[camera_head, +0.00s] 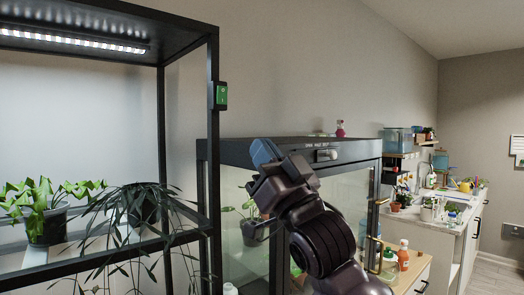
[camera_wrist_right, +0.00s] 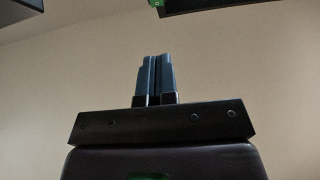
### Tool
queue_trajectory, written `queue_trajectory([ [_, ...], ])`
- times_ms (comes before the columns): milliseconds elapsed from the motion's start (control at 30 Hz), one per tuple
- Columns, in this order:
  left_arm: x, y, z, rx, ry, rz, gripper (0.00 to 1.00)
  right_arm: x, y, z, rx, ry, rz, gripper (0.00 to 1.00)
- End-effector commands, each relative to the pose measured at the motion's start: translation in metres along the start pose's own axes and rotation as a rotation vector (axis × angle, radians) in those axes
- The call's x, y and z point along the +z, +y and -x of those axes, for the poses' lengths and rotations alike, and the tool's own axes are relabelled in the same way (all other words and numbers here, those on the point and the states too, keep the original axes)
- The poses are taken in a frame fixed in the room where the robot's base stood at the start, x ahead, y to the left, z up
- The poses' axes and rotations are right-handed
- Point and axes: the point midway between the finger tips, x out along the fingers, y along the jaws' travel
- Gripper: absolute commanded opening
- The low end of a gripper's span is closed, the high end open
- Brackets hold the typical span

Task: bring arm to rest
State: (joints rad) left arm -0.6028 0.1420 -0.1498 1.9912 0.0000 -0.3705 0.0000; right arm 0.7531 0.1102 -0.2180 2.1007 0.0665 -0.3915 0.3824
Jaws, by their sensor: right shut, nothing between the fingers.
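My right gripper (camera_head: 264,152) is raised in front of the dark glass cabinet in the head view, its blue-grey fingers pointing up and to the left. In the right wrist view its two fingers (camera_wrist_right: 155,75) stand side by side, closed together with nothing between them. My right arm comes up from the bottom of the head view and hides part of the cabinet front. My left gripper is not in view.
A black shelf frame (camera_head: 215,150) with a lit lamp (camera_head: 70,41) and a green switch (camera_head: 221,95) stands at left, holding potted plants (camera_head: 47,225). The glass cabinet (camera_head: 345,150) is close behind my arm. A counter (camera_head: 445,220) with bottles and pots runs along the right.

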Motion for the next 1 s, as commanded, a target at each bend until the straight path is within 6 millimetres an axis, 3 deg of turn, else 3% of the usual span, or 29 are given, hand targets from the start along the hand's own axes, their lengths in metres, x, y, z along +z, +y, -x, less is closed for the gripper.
queue_trajectory([
  [333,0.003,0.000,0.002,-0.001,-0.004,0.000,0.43,0.004,0.005,-0.001,0.012,-0.005,0.155,0.00],
  [567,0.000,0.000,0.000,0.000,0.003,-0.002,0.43,0.060,0.045,0.040,0.098,-0.127,0.249,0.00],
  [767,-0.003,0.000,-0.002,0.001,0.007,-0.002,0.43,0.117,0.080,0.099,0.179,-0.270,0.285,0.00],
  [1000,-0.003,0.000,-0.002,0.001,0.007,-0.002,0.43,0.192,0.116,0.213,0.291,-0.502,0.305,0.00],
])
